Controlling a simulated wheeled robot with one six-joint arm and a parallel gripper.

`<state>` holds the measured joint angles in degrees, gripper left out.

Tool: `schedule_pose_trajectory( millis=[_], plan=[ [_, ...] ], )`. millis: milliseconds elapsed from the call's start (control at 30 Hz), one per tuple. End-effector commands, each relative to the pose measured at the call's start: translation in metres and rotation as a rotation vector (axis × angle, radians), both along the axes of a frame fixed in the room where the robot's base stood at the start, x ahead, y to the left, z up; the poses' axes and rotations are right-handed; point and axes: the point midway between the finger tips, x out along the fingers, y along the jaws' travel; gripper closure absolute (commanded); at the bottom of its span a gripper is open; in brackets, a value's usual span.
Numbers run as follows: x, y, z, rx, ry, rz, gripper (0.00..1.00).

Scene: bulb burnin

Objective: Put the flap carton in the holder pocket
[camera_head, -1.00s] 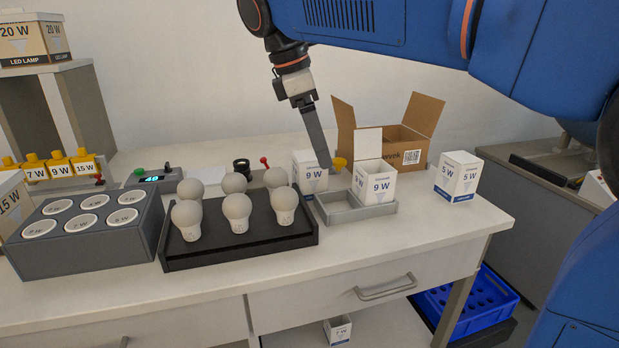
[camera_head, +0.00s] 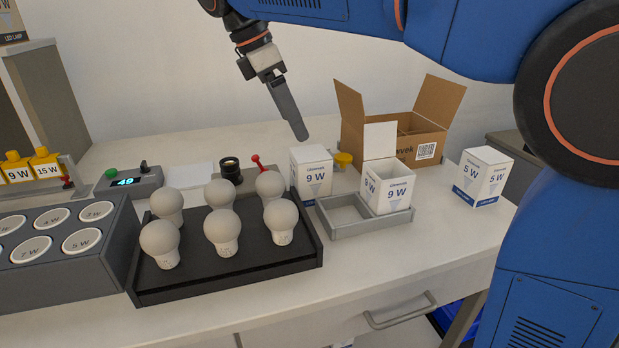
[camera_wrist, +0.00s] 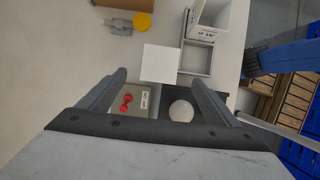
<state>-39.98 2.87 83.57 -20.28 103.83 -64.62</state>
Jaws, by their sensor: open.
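The white 9 W flap carton (camera_head: 388,190) has its top open and one flap (camera_head: 379,141) standing up. It appears upright in the right part of the grey holder (camera_head: 345,231); its base is hidden by the holder's wall. The holder's left part is empty. In the wrist view the open carton (camera_wrist: 213,17) is at the top, with the holder (camera_wrist: 196,58) below it. My gripper (camera_head: 301,134) is open and empty, above a closed 9 W carton (camera_head: 312,176). In the wrist view that carton's top (camera_wrist: 160,63) shows between my fingers (camera_wrist: 160,80).
A black tray (camera_head: 230,272) with several bulbs stands left of the holder. A brown open box (camera_head: 425,152) stands behind it, and a 5 W carton (camera_head: 483,177) stands at right. A small yellow-topped item (camera_head: 343,159) lies behind the holder. The front table strip is clear.

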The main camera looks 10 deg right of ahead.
Motion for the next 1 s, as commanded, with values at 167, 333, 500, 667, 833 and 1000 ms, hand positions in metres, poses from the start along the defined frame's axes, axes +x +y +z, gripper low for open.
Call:
schedule_pose_trajectory(
  millis=[167, 333, 500, 667, 833, 1000],
  plan=[
    [0.002, -0.013, -0.03, -0.001, 0.002, -0.002, 0.16],
    [0.005, -0.024, -0.058, -0.001, 0.002, -0.002, 0.16],
    [0.006, -0.033, -0.079, -0.001, 0.002, -0.002, 0.16],
    [0.007, -0.036, -0.088, 0.0, 0.001, 0.0, 0.16],
    [0.009, -0.042, -0.101, 0.0, 0.001, -0.002, 0.16],
    [0.011, -0.052, -0.123, -0.001, 0.002, -0.002, 0.16]
  ],
)
